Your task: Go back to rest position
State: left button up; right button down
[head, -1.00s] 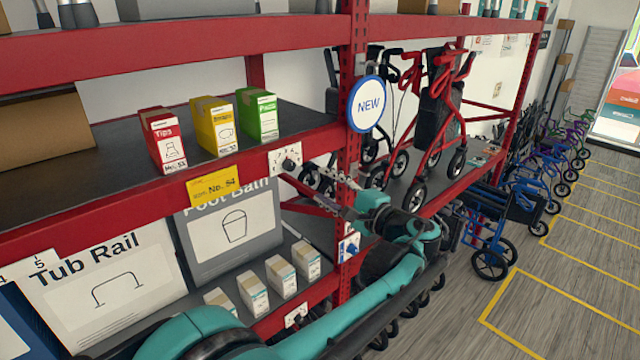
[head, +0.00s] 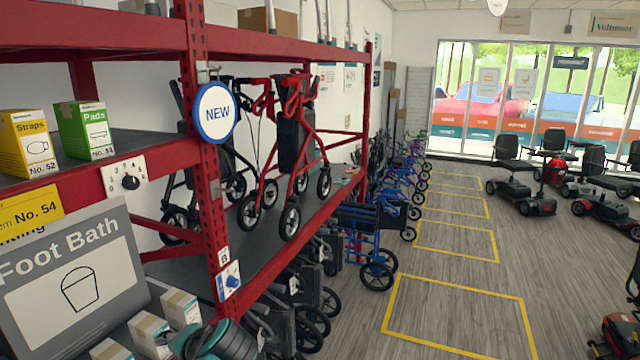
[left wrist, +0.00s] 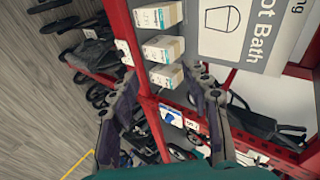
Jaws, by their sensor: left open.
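My left gripper (left wrist: 168,82) is open and empty in the left wrist view, its two dark fingers spread apart. Small white boxes (left wrist: 165,48) and the red shelf frame show beyond and between the fingers. In the head view only a teal and black part of my left arm shows at the bottom edge, in front of the lower shelf. The dial panel (head: 125,181) with a black knob is on the upper shelf's front edge, clear of my arm. My right gripper is in neither view.
The red shelf rack (head: 200,120) fills the left side, with a yellow Straps box (head: 28,145), a green Pads box (head: 84,130) and a red walker (head: 292,140). A blue wheelchair (head: 365,235) stands beyond. The floor (head: 450,270) with yellow outlines is open; scooters (head: 525,175) stand at right.

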pick_arm(q)
jog(key=s+d+f+n+h+b, duration=0.1)
jog(key=s+d+f+h+b, duration=0.2)
jog(key=f, duration=0.6)
jog(key=s+d+f+n+t+h+b, duration=0.1)
jog(key=s+d+f+n+h+b, duration=0.1)
jog(key=s+d+f+b, duration=0.2)
jog(key=s+d+f+n+h+b, duration=0.1)
jog(key=s+d+f+h+b, duration=0.2)
jog(key=f+b, duration=0.6)
notch_tip(320, 180, down, 8)
jog(key=shift+s+d+r+n+h, duration=0.35)
jog(key=shift+s+d, duration=0.25)
jog(key=shift+s, duration=0.35)
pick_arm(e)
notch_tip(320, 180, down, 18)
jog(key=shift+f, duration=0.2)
pick_arm(q)
jog(key=shift+f, duration=0.1)
